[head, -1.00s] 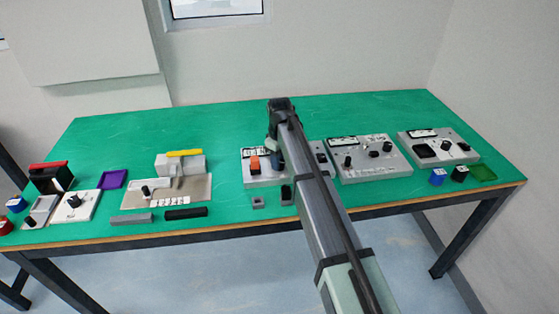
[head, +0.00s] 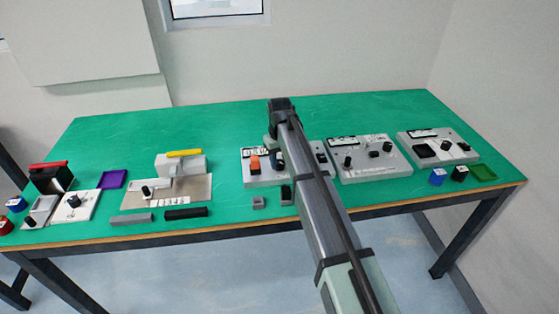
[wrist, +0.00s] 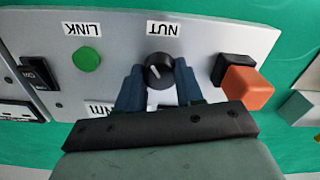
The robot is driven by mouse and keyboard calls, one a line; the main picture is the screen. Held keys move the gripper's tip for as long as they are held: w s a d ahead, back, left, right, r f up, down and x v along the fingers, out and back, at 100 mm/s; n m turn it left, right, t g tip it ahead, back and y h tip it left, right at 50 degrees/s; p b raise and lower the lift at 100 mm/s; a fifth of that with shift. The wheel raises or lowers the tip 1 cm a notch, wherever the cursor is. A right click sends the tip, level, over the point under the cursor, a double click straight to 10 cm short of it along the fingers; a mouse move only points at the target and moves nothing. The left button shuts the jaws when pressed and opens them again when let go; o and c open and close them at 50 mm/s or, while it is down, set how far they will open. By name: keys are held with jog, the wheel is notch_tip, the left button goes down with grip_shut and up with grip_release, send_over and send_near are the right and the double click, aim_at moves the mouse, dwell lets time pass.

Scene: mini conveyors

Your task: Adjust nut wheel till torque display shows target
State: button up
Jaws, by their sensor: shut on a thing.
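The nut wheel, a black knob (wrist: 159,70) with a pale pointer line, sits under the "NUT" label in the wrist view. My gripper (wrist: 159,84) has its two blue fingers shut on the knob from either side. In the head view my gripper (head: 273,146) reaches down onto the grey panel (head: 263,181), and my arm covers much of the panel. A small display (head: 256,154) shows at the panel's upper left in the head view, but its digits are too small to read.
On the same panel are an orange block (wrist: 247,88), a green button (wrist: 86,58) labelled "LINK" and a black switch (wrist: 37,74). Other panels stand to the right (head: 370,169) and left (head: 168,190) on the green table (head: 330,112).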

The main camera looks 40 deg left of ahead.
aim_at(280, 162)
jog(key=shift+m, duration=1.1)
jog(key=o, duration=1)
jog(key=shift+o, duration=0.2)
notch_tip(280, 162, up, 14)
jog(key=shift+f, duration=0.1)
